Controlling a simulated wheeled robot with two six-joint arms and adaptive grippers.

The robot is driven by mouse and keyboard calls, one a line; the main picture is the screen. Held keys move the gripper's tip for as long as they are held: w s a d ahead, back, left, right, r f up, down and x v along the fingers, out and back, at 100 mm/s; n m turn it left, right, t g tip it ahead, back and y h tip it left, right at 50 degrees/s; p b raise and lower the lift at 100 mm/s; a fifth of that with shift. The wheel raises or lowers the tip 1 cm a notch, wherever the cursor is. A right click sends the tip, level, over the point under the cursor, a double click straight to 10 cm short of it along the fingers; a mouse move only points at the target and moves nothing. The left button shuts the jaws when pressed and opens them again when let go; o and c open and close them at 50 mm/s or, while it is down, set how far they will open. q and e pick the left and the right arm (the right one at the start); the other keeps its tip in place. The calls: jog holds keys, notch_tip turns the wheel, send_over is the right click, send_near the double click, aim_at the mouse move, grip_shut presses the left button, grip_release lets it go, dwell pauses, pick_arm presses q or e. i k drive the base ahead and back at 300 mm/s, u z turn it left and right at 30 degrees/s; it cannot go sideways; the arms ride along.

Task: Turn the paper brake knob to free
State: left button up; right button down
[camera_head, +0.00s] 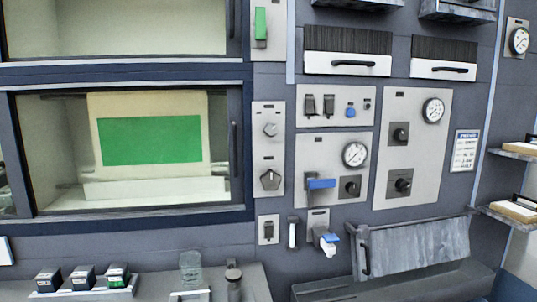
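Several knobs show on the wall, and their labels are too small to read, so I cannot tell which is the paper brake knob. A black knob (350,187) is beside a blue lever (320,183) on the middle panel. The right panel has an upper black knob (399,134) and a lower black knob (401,185). A small white fixture with a blue top (328,241) hangs below the middle panel. Neither of my grippers is in view.
A glass-fronted chamber with a green panel (150,140) fills the left. A round gauge (355,154) and another gauge (432,110) face out. Small dark blocks (82,277) stand on the ledge at lower left.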

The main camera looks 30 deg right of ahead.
aim_at(270, 129)
jog(key=z, duration=0.45)
jog(key=k, duration=0.55)
jog(key=z, duration=1.05)
jog(key=i, duration=1.1)
jog(key=z, duration=0.35)
